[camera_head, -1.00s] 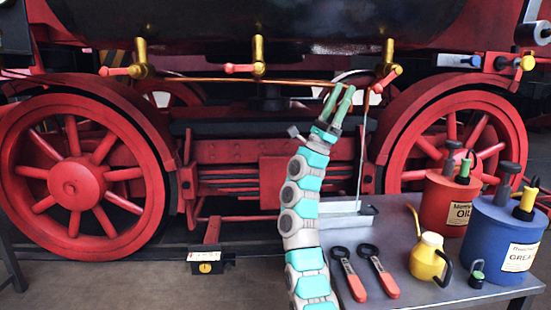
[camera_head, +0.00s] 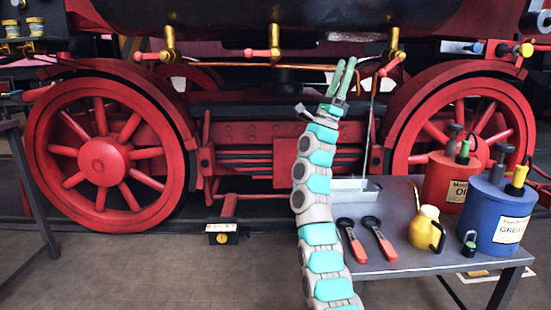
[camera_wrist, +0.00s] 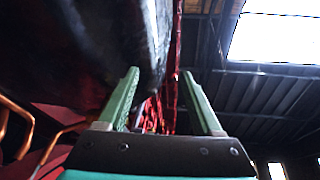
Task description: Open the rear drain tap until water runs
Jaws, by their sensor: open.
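Three brass drain taps hang under the dark boiler: a left tap (camera_head: 169,43), a middle tap (camera_head: 275,40) and a right tap (camera_head: 393,42). The left and middle red handles lie about level; the right red handle (camera_head: 391,66) is slanted. A thin pale line, apparently water, runs from near the right tap down to a metal tray (camera_head: 350,184). I cannot tell which tap is the rear one. My gripper (camera_head: 344,66) is open and empty, pointing up, left of the right tap in the picture. In the wrist view my gripper (camera_wrist: 160,74) has nothing between its fingers; no tap is clear there.
A grey table (camera_head: 400,205) holds red-handled wrenches (camera_head: 378,238), a yellow oil can (camera_head: 426,232), a red oil drum (camera_head: 447,180) and a blue grease drum (camera_head: 498,215). A copper pipe (camera_head: 230,65) runs below the taps. Floor at the left front is clear.

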